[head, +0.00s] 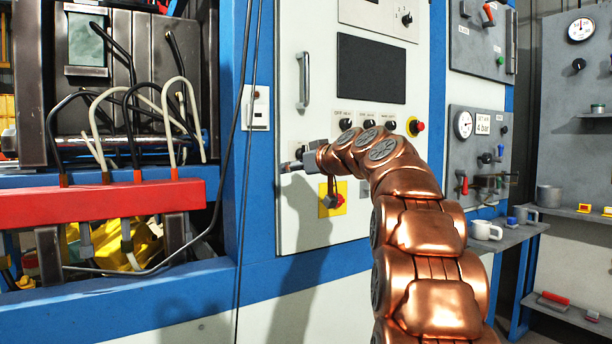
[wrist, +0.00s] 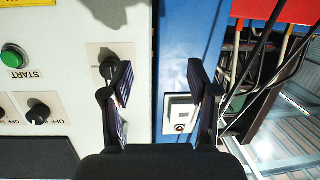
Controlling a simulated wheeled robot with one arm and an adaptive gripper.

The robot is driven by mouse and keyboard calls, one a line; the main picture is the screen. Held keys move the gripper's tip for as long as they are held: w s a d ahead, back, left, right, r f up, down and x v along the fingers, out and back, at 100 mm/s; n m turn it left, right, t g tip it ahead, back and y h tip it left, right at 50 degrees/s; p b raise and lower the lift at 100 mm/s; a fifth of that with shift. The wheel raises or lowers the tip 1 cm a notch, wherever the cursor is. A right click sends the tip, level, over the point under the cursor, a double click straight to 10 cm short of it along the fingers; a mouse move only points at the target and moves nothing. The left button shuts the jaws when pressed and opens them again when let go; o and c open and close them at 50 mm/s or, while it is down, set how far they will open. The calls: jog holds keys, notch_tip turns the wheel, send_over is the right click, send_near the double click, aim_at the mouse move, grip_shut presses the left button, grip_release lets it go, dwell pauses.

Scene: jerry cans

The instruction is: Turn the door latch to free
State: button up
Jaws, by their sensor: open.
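The pale cabinet door (head: 290,222) is closed in the head view, with a metal bar handle (head: 304,80) on its left side. My gripper (head: 288,166) is in front of the door's left edge, below that handle. In the wrist view, which is upside down, my gripper (wrist: 160,80) is open, with nothing between its fingers. A dark turning knob on a small plate (wrist: 100,50), probably the latch, is near the door's edge. The left finger partly covers it, and I cannot tell whether they touch. Its turned position is unclear.
A red emergency button on a yellow plate (head: 326,210) is just below my gripper. A white switch box (head: 257,108) is on the blue frame to the left. Cables and a red beam (head: 100,205) fill the left side. Mugs stand on a shelf at right.

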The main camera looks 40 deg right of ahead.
jog(key=s+d+r+t+h+b, duration=0.1)
jog(key=d+r+t+b, duration=0.15)
jog(key=d, duration=0.45)
jog(key=w+p, duration=0.3)
jog(key=w, duration=0.4)
jog(key=shift+w, duration=0.25)
jog(key=shift+c, duration=0.3)
grip_shut()
